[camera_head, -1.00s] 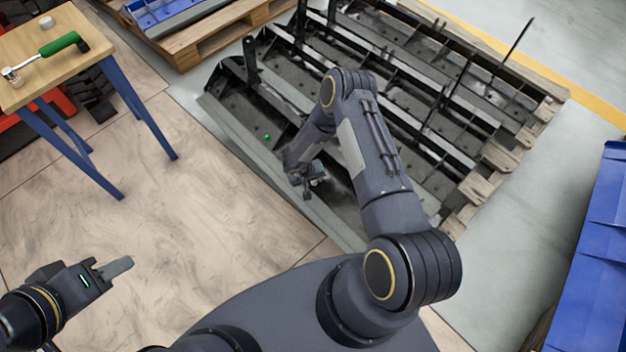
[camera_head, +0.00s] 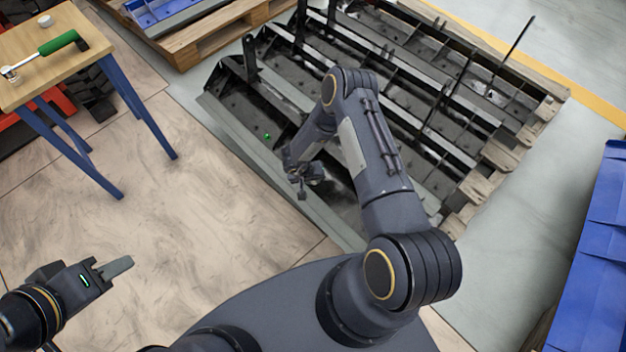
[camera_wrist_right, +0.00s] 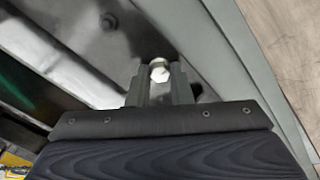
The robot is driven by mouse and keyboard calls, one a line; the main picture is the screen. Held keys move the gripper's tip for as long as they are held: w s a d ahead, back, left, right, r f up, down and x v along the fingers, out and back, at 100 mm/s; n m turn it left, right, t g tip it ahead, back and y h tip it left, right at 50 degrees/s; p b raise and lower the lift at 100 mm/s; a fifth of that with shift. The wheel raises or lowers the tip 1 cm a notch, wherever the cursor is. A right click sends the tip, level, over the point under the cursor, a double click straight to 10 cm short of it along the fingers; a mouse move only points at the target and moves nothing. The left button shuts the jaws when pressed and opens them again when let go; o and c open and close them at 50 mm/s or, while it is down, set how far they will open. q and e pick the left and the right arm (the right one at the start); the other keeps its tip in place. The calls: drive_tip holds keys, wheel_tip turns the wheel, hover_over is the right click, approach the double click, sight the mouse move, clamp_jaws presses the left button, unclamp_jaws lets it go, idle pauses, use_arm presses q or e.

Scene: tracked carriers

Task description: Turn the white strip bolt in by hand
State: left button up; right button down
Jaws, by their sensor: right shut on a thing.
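A bolt with a pale, shiny hex head (camera_wrist_right: 159,72) shows in the right wrist view, at the dark grey metal of the carrier (camera_wrist_right: 225,50). My right gripper (camera_wrist_right: 163,88) is shut on this bolt, with its two fingers on either side of the head. The bolt's shank is hidden, so how deep it sits cannot be told. In the head view my right gripper (camera_head: 303,187) is low at the near edge of the black carrier (camera_head: 235,108), and the bolt is too small to see there. My left gripper (camera_head: 113,268) is empty over the floor, away from the carrier.
A wooden-topped table (camera_head: 75,58) with blue legs stands at the upper left, bearing a green-handled tool (camera_head: 60,43) and a small white round piece (camera_head: 46,21). Blue panels (camera_head: 595,270) stand at the right. A pallet (camera_head: 215,35) is at the back. The left floor is clear.

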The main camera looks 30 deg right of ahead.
drive_tip(key=m, duration=0.3)
drive_tip(key=shift+m, duration=0.3)
drive_tip(key=m, duration=0.4)
drive_tip(key=shift+b, duration=0.35)
drive_tip(key=m+b, duration=0.1)
drive_tip(key=m, duration=0.4)
drive_tip(key=shift+f+m, duration=0.1)
drive_tip(key=shift+m, duration=0.2)
drive_tip(key=c, duration=1.7)
unclamp_jaws()
drive_tip(key=shift+m, duration=0.5)
drive_tip(key=o, duration=0.5)
drive_tip(key=shift+c, duration=0.2)
